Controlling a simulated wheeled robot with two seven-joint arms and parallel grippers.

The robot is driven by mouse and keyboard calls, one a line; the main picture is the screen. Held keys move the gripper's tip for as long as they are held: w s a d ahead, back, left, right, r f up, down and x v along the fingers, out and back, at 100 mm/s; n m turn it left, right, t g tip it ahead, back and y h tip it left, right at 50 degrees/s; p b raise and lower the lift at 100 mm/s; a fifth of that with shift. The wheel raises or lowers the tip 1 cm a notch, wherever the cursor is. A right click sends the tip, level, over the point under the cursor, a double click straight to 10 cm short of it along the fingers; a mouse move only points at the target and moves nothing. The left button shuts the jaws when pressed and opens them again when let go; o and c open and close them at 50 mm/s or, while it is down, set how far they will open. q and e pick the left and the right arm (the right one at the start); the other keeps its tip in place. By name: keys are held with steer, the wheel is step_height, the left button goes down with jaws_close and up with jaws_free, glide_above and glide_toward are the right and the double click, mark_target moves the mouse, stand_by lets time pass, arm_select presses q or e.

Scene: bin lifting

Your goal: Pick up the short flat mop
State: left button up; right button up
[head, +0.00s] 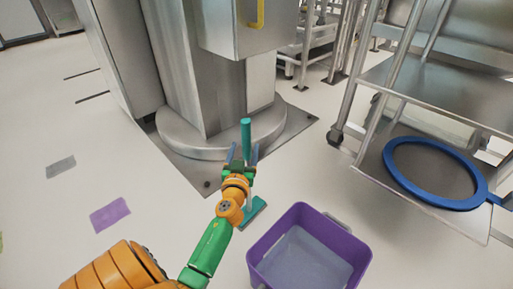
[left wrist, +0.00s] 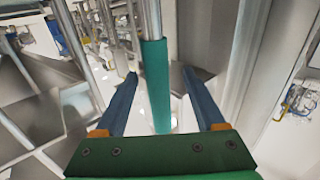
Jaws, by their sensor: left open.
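The short flat mop stands upright, with a teal-green handle (head: 246,135) and a flat teal head (head: 255,211) on the floor, partly hidden by my left arm. My left gripper (head: 243,154) is open at the upper handle, one blue finger to each side of it in the picture. In the left wrist view the green handle (left wrist: 156,85) lines up with the gap between the open fingers (left wrist: 159,74), with a visible gap to each finger. I cannot tell how deep it sits between them. My right gripper is not in view.
A purple bin (head: 352,247) stands on the floor right of the mop head. A steel column on a round base (head: 190,140) is just behind the mop. A steel cart (head: 378,185) with a blue ring (head: 398,186) is at right. The left floor is open.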

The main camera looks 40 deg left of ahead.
arm_select(q)
steer(key=b+x, duration=0.1)
steer(key=x, duration=0.4)
steer(key=shift+d+f, duration=0.1)
steer(key=shift+f, duration=0.05)
jaws_close()
